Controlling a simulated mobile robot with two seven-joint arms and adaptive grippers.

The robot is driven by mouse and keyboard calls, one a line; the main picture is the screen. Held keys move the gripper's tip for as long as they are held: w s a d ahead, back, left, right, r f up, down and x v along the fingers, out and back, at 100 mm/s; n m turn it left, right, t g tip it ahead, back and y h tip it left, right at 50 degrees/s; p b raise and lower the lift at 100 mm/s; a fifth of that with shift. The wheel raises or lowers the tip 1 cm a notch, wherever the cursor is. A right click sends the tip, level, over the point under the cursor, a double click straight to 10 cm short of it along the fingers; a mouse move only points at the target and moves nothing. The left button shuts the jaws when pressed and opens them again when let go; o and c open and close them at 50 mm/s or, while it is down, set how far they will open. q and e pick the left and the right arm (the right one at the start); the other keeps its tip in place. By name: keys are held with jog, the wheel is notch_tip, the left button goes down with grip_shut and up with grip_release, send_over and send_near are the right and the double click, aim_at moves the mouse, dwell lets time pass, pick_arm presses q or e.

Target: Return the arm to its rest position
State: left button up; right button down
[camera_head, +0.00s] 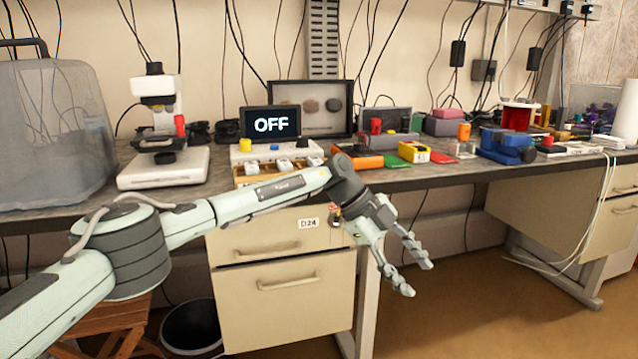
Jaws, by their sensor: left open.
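My left arm (190,225) comes in from the left and stretches across the front of the workbench. My left gripper (416,278) is open and empty. It points down and to the right, in front of the bench's front edge, over the open floor space right of the drawer cabinet. Its two fingers are spread apart and touch nothing that I can see. My right gripper is not in view.
The workbench (445,174) holds a microscope (165,165), a screen reading OFF (271,123), a blue vise (507,146) and small coloured boxes. A drawer cabinet (285,308) and a dark bin (192,328) stand below. Floor at right is clear.

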pick_arm(q)
jog(key=s+d+r+n+t+h, duration=0.2)
jog(key=s+d+n+t+h, duration=0.1)
jog(key=d+h, duration=0.7)
jog(key=w+a+f+n+t+y, duration=0.45)
jog(key=a+f+n+t, duration=0.2)
jog(key=a+n, duration=0.3)
jog(key=w+a+f+n+t+y, duration=0.3)
jog(key=a+f+n+t+y, duration=0.25)
jog(key=a+n+t, duration=0.4)
jog(key=s+a+f+n+g+y, duration=0.2)
jog(key=s+a+f+g+y, duration=0.15)
jog(key=a+f, duration=0.7)
jog(key=s+a+f+n+g+y, duration=0.1)
jog(key=s+a+f+g+y, duration=0.15)
jog(key=s+a+f, duration=0.45)
jog(key=s+a+f+g+y, duration=0.1)
jog(key=s+a+f, duration=0.3)
jog(key=s, duration=0.4)
jog(key=s+a+f+n+g+y, duration=0.1)
jog(key=s+a+f+g, duration=0.3)
jog(key=s+a, duration=0.3)
jog(key=s+a+f+g+y, duration=0.1)
jog(key=s+a+f, duration=0.3)
jog(key=s, duration=0.6)
jog(key=shift+s+a+n+g, duration=0.35)
jog(key=shift+a+g, duration=0.55)
jog(key=shift+a, duration=0.35)
